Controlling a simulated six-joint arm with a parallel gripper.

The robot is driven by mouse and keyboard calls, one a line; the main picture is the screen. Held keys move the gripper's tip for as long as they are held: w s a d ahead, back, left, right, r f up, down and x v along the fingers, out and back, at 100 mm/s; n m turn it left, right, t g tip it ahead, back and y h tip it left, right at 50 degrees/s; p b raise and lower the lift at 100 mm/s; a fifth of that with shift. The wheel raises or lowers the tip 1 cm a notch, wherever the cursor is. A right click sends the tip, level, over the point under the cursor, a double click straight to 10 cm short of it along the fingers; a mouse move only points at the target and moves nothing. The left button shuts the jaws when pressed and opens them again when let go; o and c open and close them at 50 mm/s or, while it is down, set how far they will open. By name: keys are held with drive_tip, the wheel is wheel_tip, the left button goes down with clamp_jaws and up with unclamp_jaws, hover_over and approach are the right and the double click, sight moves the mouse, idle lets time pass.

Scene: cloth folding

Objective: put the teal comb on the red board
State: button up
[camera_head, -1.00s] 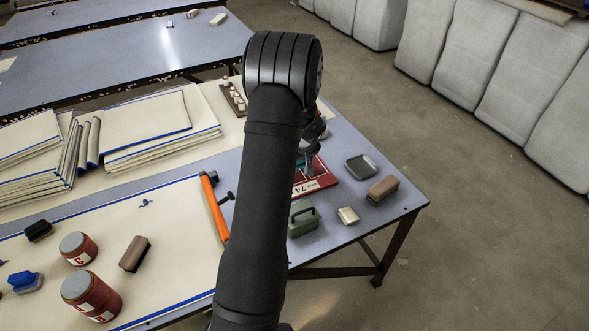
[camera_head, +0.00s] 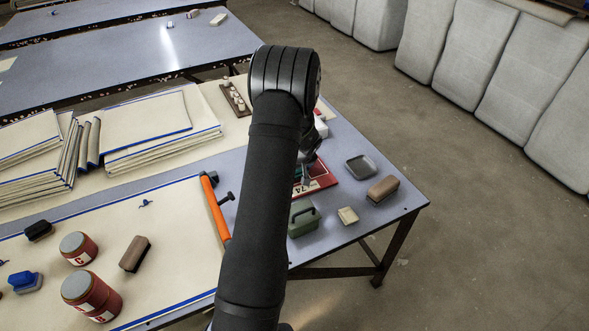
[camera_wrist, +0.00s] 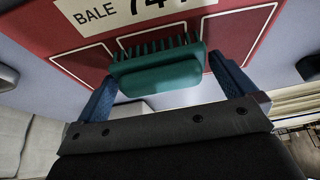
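The teal comb (camera_wrist: 158,72) lies between the two fingertips of my gripper (camera_wrist: 160,70) in the wrist view, its ends against the blue finger pads and its teeth pointing away from my palm. It is over the red board (camera_wrist: 268,18), close to its surface; I cannot tell whether it touches. In the head view the red board (camera_head: 322,181) shows beside my arm on the table's right part. My gripper (camera_head: 303,178) is low over it there, and my arm hides most of the comb and some of the board.
A dark grey tray (camera_head: 361,167), a brown brush (camera_head: 383,189), a cream block (camera_head: 348,216) and a green box with a handle (camera_head: 303,220) stand around the board. An orange-handled tool (camera_head: 214,207) lies left of my arm. The table's right edge is near.

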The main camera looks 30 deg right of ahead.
drive_tip(key=shift+r, duration=0.1)
drive_tip(key=v, duration=1.2)
drive_tip(key=shift+r, duration=0.1)
drive_tip(key=x, duration=1.2)
drive_tip(key=shift+f, duration=0.25)
drive_tip(key=shift+r, duration=1.6)
